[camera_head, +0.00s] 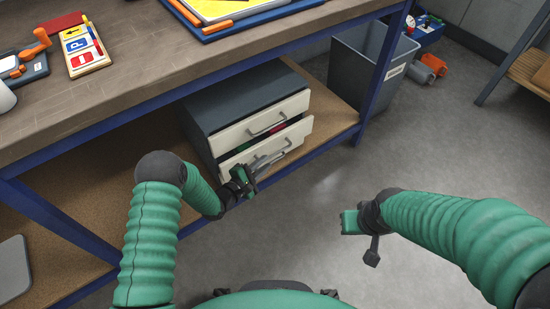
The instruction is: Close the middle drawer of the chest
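The dark grey chest (235,97) with pale drawer fronts stands on the shelf under the workbench. Its top drawer (240,134) looks closed. The drawer below, the middle drawer (298,131), is pulled out part way, and a red and a green item show in the gap above its front. My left gripper (252,176) is in front of the middle drawer, close to its handle; I cannot tell whether they touch or whether the fingers are open.
The workbench top (130,105) overhangs the chest, with a blue leg (378,85) to its right. A grey bin (398,72) stands behind that leg. A sign board (84,52) and tools lie on the bench. The floor (320,190) right of the chest is clear.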

